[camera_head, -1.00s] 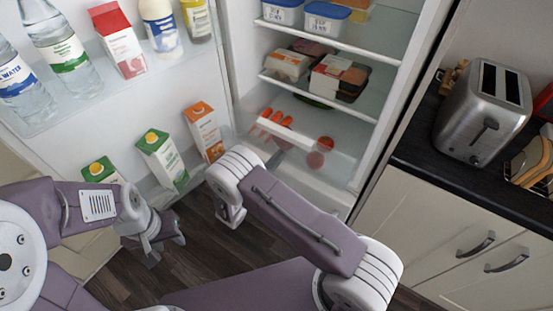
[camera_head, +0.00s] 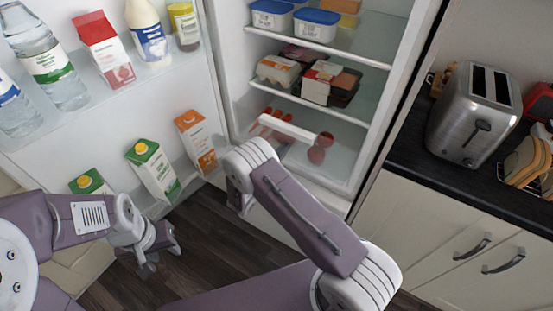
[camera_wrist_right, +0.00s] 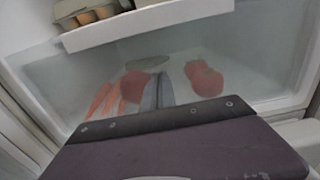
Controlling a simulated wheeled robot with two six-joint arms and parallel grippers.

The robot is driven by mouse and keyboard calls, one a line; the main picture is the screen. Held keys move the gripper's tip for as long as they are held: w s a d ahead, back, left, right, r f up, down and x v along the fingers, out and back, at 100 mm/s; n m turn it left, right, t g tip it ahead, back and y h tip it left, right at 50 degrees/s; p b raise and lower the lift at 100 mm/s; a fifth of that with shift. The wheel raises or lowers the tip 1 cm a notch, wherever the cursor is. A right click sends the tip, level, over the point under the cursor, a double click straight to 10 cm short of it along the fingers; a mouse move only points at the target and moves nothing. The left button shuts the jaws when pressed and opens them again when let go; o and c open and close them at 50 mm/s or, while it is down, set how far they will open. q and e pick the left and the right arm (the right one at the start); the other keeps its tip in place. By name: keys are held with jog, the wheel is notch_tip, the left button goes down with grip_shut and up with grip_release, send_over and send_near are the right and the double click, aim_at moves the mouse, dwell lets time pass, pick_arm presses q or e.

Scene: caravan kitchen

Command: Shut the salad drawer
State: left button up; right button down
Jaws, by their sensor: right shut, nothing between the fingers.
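The salad drawer has a clear front with a white handle bar (camera_head: 290,128); it is low in the open fridge, with carrots and tomatoes inside. The bar also crosses the top of the right wrist view (camera_wrist_right: 150,22). I cannot tell how far the drawer still stands out. My right gripper (camera_wrist_right: 158,92) is shut and empty, its grey fingers at the drawer's clear front; contact is not clear. In the head view my right arm mostly hides it. My left gripper (camera_head: 157,260) appears open and empty, low over the floor by the fridge door.
The open fridge door on the left holds bottles and cartons, including an orange carton (camera_head: 196,140). Fridge shelves above the drawer hold blue-lidded tubs (camera_head: 316,25) and food packs. A counter with a toaster (camera_head: 475,115) stands right. Dark floor is clear below.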

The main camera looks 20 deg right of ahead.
jog(key=b+x, duration=0.2)
jog(key=x, duration=0.8)
jog(key=shift+w+d+f+b, duration=0.1)
jog(key=shift+b, duration=0.25)
jog(key=shift+w+d, duration=0.15)
jog(key=shift+r, duration=0.35)
